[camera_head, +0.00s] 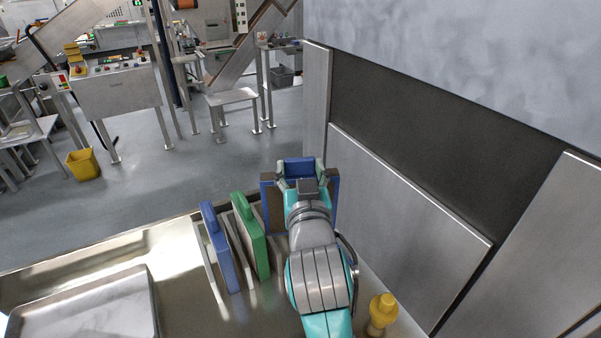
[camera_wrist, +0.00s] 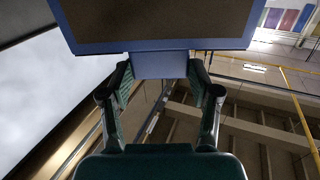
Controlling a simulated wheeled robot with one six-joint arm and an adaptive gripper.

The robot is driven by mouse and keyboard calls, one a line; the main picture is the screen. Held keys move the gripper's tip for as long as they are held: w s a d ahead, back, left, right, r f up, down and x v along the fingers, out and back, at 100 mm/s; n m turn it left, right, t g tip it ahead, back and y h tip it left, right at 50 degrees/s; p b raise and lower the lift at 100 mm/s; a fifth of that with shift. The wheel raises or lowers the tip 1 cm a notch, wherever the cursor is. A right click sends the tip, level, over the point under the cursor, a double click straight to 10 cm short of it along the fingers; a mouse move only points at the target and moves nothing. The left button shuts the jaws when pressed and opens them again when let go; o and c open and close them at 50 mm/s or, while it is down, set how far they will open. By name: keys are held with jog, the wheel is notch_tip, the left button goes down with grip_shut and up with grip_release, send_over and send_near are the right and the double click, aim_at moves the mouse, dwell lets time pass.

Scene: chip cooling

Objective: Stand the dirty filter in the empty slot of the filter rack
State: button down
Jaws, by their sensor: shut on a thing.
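My gripper (camera_head: 301,172) is shut on the handle tab of the dirty filter (camera_head: 271,204), a blue-framed panel with a dark brown face. In the wrist view the dirty filter (camera_wrist: 155,47) fills the top, with its tab between the two fingers (camera_wrist: 160,68). The filter rack (camera_head: 209,262) has thin metal dividers and lies to the left of my arm. A blue filter (camera_head: 221,252) and a green filter (camera_head: 252,240) stand upright in it. My arm hides the dirty filter's lower part and the rack beneath, so I cannot tell whether it touches a slot.
A metal tray (camera_head: 90,308) lies at the left on the shiny bench (camera_head: 180,255). A yellow knob-shaped thing (camera_head: 382,312) stands to the right of my arm. A large metal cabinet (camera_head: 400,215) with a dark opening stands close on the right. Open floor lies beyond the bench.

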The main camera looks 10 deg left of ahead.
jog(key=shift+f, duration=0.8)
jog(key=shift+c, duration=1.2)
grip_release()
jog(key=shift+f, duration=0.1)
jog(key=shift+s, duration=0.1)
